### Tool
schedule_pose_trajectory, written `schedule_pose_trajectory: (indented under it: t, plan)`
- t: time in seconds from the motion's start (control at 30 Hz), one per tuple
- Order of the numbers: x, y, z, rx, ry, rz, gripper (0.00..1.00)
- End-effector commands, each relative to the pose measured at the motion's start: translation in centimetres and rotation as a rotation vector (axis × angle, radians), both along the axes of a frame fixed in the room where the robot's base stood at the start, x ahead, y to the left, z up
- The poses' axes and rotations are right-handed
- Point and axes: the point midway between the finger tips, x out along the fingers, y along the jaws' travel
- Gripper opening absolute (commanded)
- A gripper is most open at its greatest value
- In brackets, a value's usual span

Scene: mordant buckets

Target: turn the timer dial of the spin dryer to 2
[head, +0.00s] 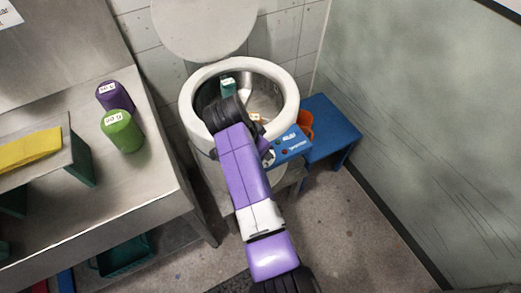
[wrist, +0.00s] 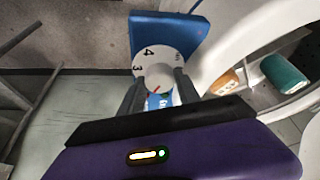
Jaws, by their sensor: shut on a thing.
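The spin dryer (head: 290,95) stands against the tiled wall with its round lid (head: 205,20) raised. Its blue control panel (head: 293,147) is on its front right side, partly hidden by my arm. In the wrist view, the timer dial (wrist: 157,56) has a white numbered face on a blue panel (wrist: 165,30), with 4 and 3 readable. My gripper (wrist: 161,92) is shut on the grey dial knob (wrist: 158,75), one finger on each side. A small red mark shows on the knob; which number it points to I cannot tell. The fingertips are hidden in the head view.
A teal container (wrist: 284,73) and an orange one (wrist: 225,82) are inside the drum. A blue stool (head: 335,128) with an orange thing (head: 306,123) stands right of the dryer. A steel counter (head: 150,150) at left holds a purple cylinder (head: 115,96) and a green cylinder (head: 122,131).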

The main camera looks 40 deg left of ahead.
Motion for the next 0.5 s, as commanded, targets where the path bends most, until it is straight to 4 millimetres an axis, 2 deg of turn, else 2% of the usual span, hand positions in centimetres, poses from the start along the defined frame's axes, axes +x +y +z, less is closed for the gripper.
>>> schedule_pose_trajectory:
  t: [0.5]
  plan:
    - [0.02, 0.01, -0.04, 0.000, 0.001, -0.055, 0.00]
